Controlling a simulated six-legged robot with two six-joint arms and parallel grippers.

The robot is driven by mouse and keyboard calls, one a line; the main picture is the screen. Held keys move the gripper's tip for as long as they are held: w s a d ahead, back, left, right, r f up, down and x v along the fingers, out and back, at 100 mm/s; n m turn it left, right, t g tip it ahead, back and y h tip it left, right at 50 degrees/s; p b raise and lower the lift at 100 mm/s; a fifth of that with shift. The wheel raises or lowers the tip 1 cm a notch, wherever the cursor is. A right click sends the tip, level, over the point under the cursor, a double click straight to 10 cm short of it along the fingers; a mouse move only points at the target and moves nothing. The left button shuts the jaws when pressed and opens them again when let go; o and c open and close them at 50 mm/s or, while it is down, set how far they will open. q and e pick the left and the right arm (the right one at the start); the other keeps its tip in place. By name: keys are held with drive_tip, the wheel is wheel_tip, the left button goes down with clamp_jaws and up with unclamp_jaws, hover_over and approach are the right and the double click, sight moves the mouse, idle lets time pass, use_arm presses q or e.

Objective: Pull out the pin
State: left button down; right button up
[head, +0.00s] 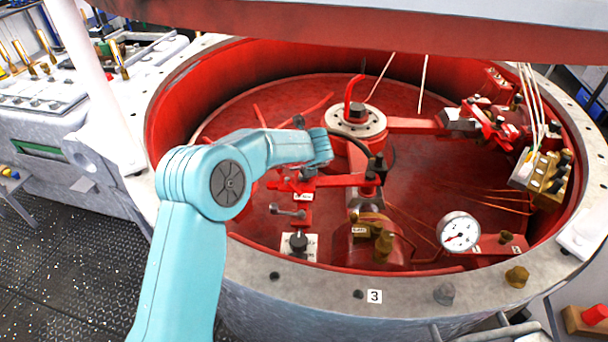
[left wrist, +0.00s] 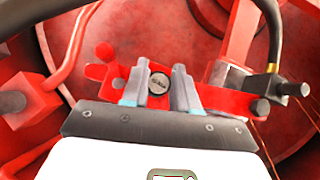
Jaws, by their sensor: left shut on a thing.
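The pin (left wrist: 158,84) shows in the left wrist view as a small round grey head with a dark rim, set over a red bracket (left wrist: 225,99). My left gripper (left wrist: 157,92) is shut on it, with one grey finger on each side of the head. The pin's shank is hidden. In the head view my blue left arm reaches over the front rim and its wrist ends above the red linkage (head: 345,180); the fingers and pin are hard to make out there. My right gripper is in neither view.
The linkage sits inside a round red well with a wide grey rim (head: 320,276). A pressure gauge (head: 458,231), a brass valve block (head: 545,180) and a central hub (head: 355,122) stand around it. A dark hose (left wrist: 270,25) curves close to the gripper's right.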

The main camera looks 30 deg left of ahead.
use_arm(q)
drive_tip(key=shift+r+p, duration=1.95)
drive_tip(key=shift+r, duration=0.3)
